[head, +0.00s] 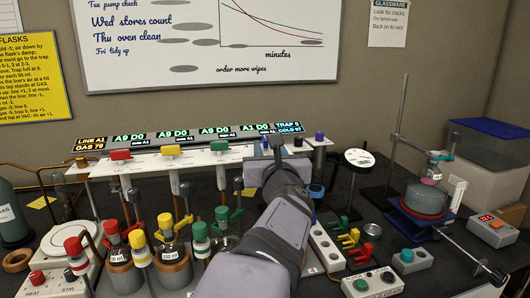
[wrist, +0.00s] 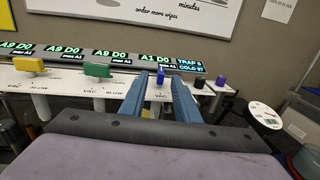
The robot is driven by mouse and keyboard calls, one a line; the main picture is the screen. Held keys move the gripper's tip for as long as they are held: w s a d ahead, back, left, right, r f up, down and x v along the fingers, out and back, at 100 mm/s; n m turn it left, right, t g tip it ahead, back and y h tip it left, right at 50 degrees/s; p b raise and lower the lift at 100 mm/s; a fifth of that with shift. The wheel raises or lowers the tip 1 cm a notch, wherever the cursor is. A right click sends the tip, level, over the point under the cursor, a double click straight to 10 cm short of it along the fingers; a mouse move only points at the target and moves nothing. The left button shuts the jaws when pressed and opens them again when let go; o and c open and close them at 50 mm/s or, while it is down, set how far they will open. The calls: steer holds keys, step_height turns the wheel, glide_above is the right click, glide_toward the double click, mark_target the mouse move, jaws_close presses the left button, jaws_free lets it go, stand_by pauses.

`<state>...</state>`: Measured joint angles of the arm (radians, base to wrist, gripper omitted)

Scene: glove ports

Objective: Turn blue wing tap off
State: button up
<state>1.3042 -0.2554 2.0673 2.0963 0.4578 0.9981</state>
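The blue wing tap (wrist: 160,76) stands on the white rail in the wrist view, between my fingers. Its wing looks narrow, seen nearly end-on, unlike the broadside yellow and green wings. My gripper (wrist: 160,88) is open, with one blue finger on each side of the tap and a gap visible on both sides. Whether a finger touches it I cannot tell. In the head view my gripper (head: 274,150) reaches over the rail and hides most of the blue tap.
A yellow tap (wrist: 29,63) and green tap (wrist: 97,70) stand left on the same rail (wrist: 70,83); a red tap (head: 121,154) is farther left. A purple knob (wrist: 221,81) stands close on the right. Capped flasks (head: 171,252) crowd the bench below. Lit displays (head: 215,132) run behind.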

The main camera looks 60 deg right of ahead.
mark_target(266, 141)
steer(key=shift+d, duration=0.15)
steer(key=shift+p+x, duration=0.35)
steer(key=shift+x, duration=3.2)
jaws_close()
